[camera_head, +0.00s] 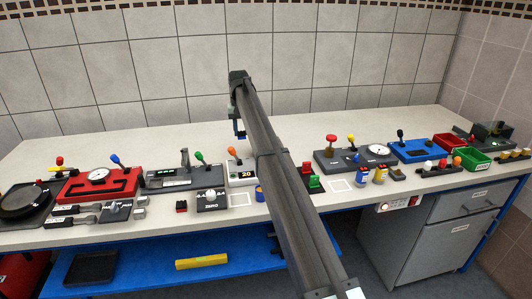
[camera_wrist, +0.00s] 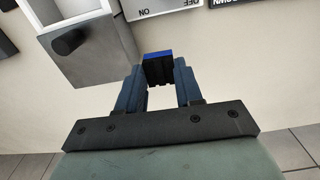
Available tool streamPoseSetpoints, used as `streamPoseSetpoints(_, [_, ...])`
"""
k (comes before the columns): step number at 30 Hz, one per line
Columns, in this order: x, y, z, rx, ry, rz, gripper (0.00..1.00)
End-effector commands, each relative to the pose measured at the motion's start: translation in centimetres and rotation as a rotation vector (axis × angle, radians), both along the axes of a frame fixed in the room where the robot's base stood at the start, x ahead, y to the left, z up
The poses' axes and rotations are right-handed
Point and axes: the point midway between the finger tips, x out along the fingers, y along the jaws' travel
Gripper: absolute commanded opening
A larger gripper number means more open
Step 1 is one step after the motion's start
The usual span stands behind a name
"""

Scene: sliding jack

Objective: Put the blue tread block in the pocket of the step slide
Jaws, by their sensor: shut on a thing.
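My gripper (camera_wrist: 160,82) is shut on the blue tread block (camera_wrist: 158,53), which shows a blue top edge and a dark ridged face between the two fingers in the wrist view. In the head view my gripper (camera_head: 239,128) hangs over the back half of the bench, behind the panel marked 20. A grey open-topped box with a dark round knob (camera_wrist: 68,42) lies up and left of the block in the wrist view, apart from it. I cannot tell for certain whether it is the step slide.
A white ON/OFF panel (camera_wrist: 160,10) is beyond the block. In the head view, the panel marked 20 (camera_head: 243,174) has an orange knob. A red gauge panel (camera_head: 98,184) and a blue panel (camera_head: 415,150) stand farther off. The back of the bench (camera_head: 130,146) is clear.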

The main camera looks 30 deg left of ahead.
Motion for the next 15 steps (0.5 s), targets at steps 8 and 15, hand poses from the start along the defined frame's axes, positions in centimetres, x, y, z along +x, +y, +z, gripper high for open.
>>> streamPoseSetpoints(8, [0.2, 0.1, -2.7, -0.001, 0.001, 0.021, 0.00])
streamPoseSetpoints(15, [0.2, 0.1, -6.0, 0.000, 0.000, 0.020, 0.00])
